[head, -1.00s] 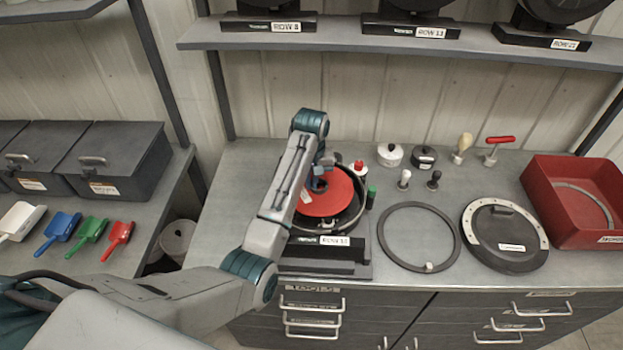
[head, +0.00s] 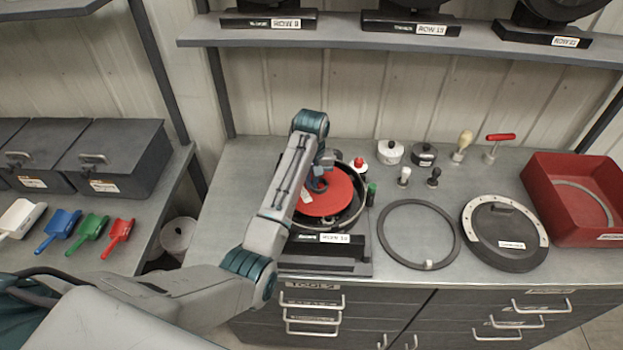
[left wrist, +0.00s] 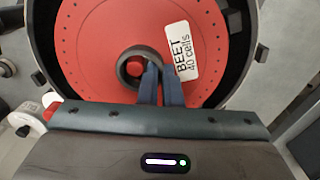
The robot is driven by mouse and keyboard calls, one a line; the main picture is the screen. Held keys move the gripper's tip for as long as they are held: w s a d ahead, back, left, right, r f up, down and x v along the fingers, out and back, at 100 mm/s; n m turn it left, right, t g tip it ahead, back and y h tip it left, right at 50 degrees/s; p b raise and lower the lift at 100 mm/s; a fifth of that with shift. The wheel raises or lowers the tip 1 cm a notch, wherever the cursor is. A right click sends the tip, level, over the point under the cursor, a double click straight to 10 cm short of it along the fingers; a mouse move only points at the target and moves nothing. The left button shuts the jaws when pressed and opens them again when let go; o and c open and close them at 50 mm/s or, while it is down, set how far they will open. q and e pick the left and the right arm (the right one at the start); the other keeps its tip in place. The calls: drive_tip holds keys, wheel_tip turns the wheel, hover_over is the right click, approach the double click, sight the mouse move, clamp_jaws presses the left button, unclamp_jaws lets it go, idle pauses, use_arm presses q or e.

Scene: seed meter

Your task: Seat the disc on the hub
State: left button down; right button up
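The red disc (head: 336,197) lies within the round black housing (head: 357,213) of the seed meter on the bench. In the left wrist view the disc (left wrist: 100,40) has a ring of small holes and a white label reading "BEET 40 cells". A dark grey collar (left wrist: 122,66) stands at its middle, with red showing in the opening. My left gripper (left wrist: 160,72) points down at the disc, its blue fingers close together at the collar's edge and apparently pinching its wall. It also shows in the head view (head: 320,184). The hub is hidden, so I cannot tell whether the disc sits flat. My right gripper is out of view.
To the right lie a dark ring (head: 386,248), a round black cover (head: 505,255) with a pale rim, and a red bin (head: 570,228). Several small knobs and tools stand behind.

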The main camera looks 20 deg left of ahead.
use_arm(q)
drive_tip(key=shift+f, duration=0.65)
idle(0.8)
